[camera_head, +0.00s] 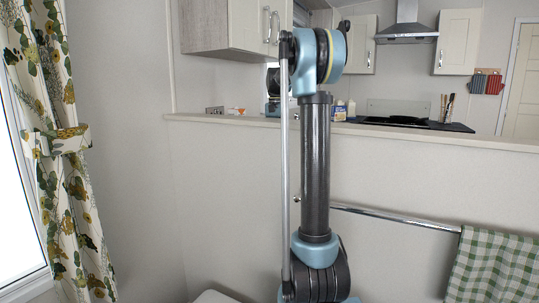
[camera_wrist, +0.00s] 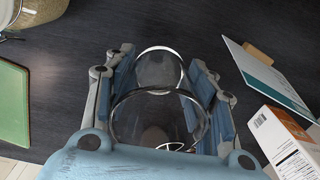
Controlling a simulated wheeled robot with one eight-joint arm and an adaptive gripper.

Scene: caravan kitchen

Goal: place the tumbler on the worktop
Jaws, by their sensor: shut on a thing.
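A clear glass tumbler (camera_wrist: 158,118) is in the middle of the wrist view, its rounded outlines seen between blue finger pads. My gripper (camera_wrist: 163,62) is shut on it, with one finger along each side. Behind it is the dark worktop (camera_wrist: 85,55). I cannot tell whether the tumbler touches the worktop or is held above it. In the head view my arm stands upright in the middle; the gripper and tumbler are not visible there.
In the wrist view, a jar (camera_wrist: 42,8) is at upper left and a green flat item (camera_wrist: 13,100) at left. A white and teal card (camera_wrist: 268,78) and a carton (camera_wrist: 288,140) are at right. Dark surface shows clear beyond the gripper. A ledge (camera_head: 440,142) crosses the head view.

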